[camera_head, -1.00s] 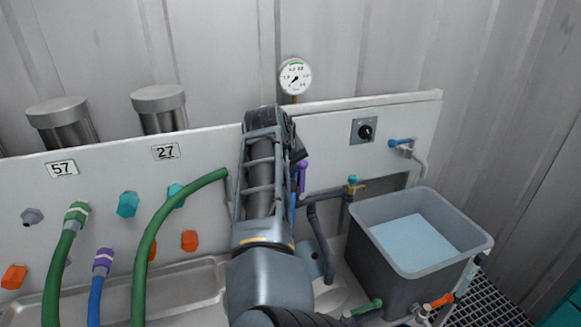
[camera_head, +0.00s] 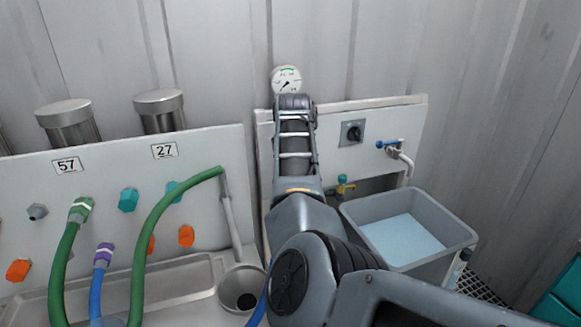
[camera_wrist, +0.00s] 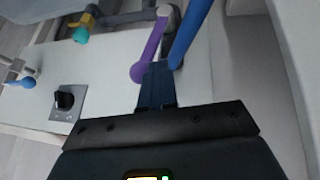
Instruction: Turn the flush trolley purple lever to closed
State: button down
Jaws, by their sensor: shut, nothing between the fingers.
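The purple lever (camera_wrist: 151,50) shows in the wrist view, running from a grey pivot at the top down to a rounded end. My gripper (camera_wrist: 160,68) is shut and empty, with its fingertips just right of the lever's rounded end. I cannot tell whether they touch it. In the head view my arm hides the lever and the gripper in front of the flush trolley panel (camera_head: 384,128).
A blue bar or hose (camera_wrist: 191,32) lies close to the right of my fingertips. The panel also carries a black knob (camera_head: 354,133), a blue-handled tap (camera_head: 390,144) and a teal-handled valve (camera_head: 343,182). A grey tub (camera_head: 447,234) of water stands at right.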

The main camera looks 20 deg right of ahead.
jog(key=d+f+m+y+b, duration=0.3)
jog(key=d+f+y+b, duration=0.5)
jog(key=b, duration=1)
jog(key=d+y, duration=0.4)
jog(key=shift+f+m+t, duration=0.15)
jog(key=shift+m+t, duration=0.25)
jog(key=shift+f+b, duration=0.1)
jog(key=shift+b, duration=0.25)
